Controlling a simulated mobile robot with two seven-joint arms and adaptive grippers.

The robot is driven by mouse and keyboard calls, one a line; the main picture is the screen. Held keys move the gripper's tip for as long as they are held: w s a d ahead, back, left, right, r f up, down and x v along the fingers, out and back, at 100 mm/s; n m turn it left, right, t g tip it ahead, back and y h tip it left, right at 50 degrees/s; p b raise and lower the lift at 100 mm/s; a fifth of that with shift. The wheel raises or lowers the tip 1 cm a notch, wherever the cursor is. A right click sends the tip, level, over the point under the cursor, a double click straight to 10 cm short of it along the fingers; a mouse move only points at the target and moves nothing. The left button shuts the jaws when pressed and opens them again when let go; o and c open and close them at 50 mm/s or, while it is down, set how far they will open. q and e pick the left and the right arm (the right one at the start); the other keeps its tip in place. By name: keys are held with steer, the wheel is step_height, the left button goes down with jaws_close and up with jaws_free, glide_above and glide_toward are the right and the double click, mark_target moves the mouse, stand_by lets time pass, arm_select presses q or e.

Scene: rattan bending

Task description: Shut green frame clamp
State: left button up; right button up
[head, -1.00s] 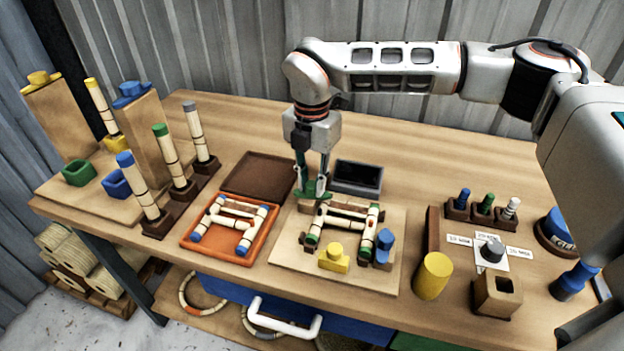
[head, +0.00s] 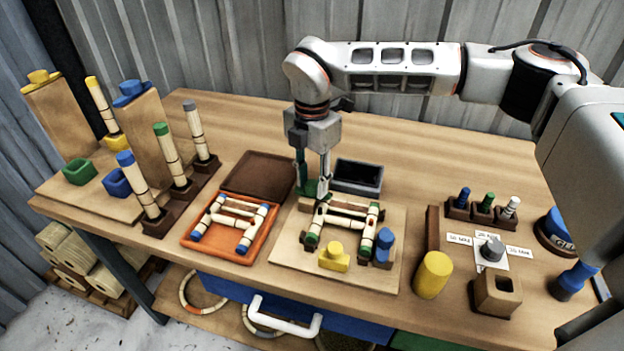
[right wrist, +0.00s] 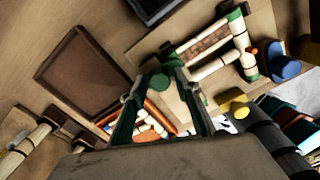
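The green frame clamp (head: 309,187) is at the back left corner of the pale frame board (head: 285,255), largely hidden by my right gripper. My right gripper (head: 312,190) points down over it, with its two fingers apart. In the right wrist view, the spread fingers (right wrist: 160,105) show with the clamp's round green top (right wrist: 187,83) near their tips. I cannot tell whether a finger touches it. A rattan frame (head: 342,221) with green-banded ends lies on the board. A yellow clamp (head: 334,258) and a blue clamp (head: 384,245) stand at its front and right. My left gripper is out of view.
An orange tray (head: 226,256) with a blue-ended rattan frame lies left of the board. A dark open box (head: 357,176) stands close behind the gripper. A yellow cylinder (head: 433,275) stands to the right. The back of the table is clear.

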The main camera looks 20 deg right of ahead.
mark_target(312, 183)
stand_by(0.3)
step_height(312, 183, up, 12)
stand_by(0.5)
